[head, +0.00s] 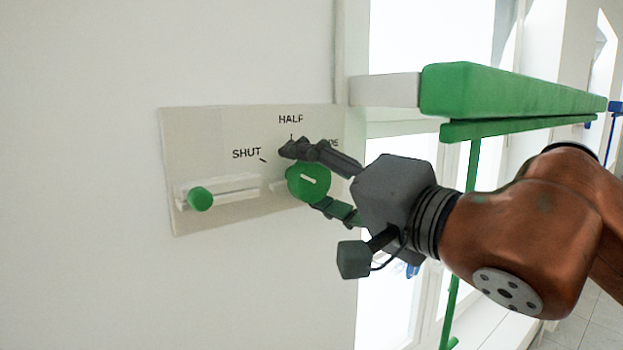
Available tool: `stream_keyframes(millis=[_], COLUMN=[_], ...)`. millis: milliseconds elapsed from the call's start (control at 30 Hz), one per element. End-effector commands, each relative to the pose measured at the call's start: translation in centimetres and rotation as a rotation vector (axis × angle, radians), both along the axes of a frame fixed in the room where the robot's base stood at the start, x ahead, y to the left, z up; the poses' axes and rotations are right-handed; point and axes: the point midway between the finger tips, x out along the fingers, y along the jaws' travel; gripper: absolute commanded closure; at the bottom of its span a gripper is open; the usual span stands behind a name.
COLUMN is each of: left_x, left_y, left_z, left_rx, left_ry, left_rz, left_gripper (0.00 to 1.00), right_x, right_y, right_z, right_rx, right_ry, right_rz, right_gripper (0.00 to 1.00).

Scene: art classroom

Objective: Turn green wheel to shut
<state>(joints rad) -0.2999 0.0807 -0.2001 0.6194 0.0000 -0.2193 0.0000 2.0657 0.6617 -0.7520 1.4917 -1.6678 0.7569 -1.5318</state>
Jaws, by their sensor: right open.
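The green wheel (308,182) is a round knob with a white pointer line on its face, mounted at the right part of a pale wall panel (215,131). Its pointer line runs slightly down to the right. The panel reads SHUT at the wheel's upper left and HALF above it; a third label at the right is partly hidden by my gripper. My right gripper (303,181) is open, coming from the right, with one dark finger above the wheel and the other below it. I cannot tell whether the fingers touch it. My left gripper is not in view.
A green slider knob (200,199) sits at the left end of a white track on the same panel. A thick green bar (510,92) juts out at the upper right, above my right arm. Bright windows lie behind the arm. The wall left of the panel is clear.

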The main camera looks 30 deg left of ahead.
Motion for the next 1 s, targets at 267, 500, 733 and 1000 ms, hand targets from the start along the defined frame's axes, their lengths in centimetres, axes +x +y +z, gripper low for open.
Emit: stream_keyframes(millis=[267,500,733,1000], left_x=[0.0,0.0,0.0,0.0], left_y=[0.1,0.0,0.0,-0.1], left_z=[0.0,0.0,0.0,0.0], left_rx=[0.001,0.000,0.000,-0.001], left_ry=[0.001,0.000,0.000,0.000], left_rz=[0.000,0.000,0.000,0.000], left_gripper=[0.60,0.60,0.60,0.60], right_x=[-1.0,-2.9,-4.2,-4.6], right_y=[-2.6,-7.3,-10.3,-11.1], right_z=[0.1,0.1,0.0,0.0], right_rx=[0.002,0.002,0.000,0.000], right_ry=[-0.002,-0.001,0.000,0.000], right_rz=[-0.001,-0.002,-0.001,0.000], right_gripper=[0.40,0.40,0.40,0.40])
